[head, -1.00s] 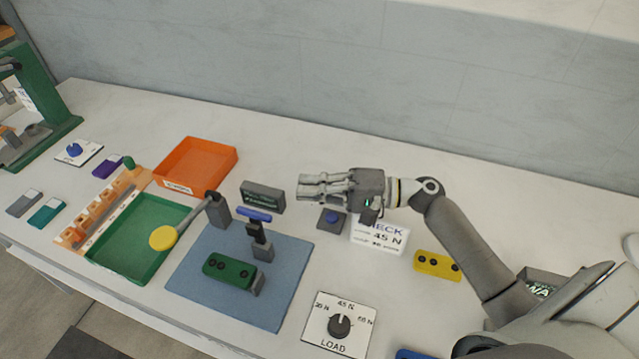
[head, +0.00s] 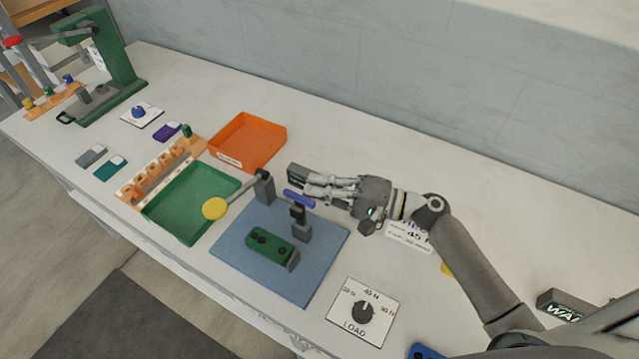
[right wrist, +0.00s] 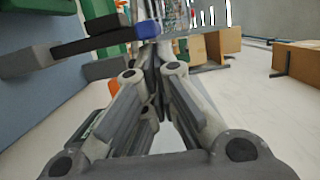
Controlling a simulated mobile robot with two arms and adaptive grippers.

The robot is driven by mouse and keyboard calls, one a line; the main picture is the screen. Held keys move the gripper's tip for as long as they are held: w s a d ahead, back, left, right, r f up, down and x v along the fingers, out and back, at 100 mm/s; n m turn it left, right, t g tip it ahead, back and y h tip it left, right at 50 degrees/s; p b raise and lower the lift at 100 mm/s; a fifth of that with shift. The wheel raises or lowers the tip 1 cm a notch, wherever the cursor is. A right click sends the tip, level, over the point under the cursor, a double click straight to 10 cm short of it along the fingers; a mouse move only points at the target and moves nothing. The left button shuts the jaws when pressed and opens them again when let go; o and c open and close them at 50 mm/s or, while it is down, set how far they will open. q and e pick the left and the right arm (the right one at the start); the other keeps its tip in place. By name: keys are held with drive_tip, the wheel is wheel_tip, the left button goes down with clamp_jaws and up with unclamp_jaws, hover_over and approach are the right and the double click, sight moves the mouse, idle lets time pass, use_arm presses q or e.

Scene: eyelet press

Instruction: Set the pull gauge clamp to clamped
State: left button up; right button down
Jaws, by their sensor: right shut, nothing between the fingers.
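The pull gauge stands on a blue mat (head: 235,262). I take the blue-handled lever to be the clamp. My right gripper (head: 308,187) is shut and empty, just behind the blue handle. In the right wrist view the blue handle end (right wrist: 147,30) shows just beyond the fingertips; I cannot tell whether they touch. My left gripper is not in view.
A dark display box (head: 297,175) is partly hidden behind my right fingers. A LOAD dial plate (head: 366,308) lies at the front right. A green tray (head: 185,212) and an orange bin (head: 248,142) stand left. A green press (head: 113,62) stands far left.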

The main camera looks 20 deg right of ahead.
drive_tip(key=shift+s, duration=0.1)
drive_tip(key=shift+s+a+r+n, duration=0.1)
drive_tip(key=shift+a+n, duration=0.1)
drive_tip(key=shift+n, duration=0.1)
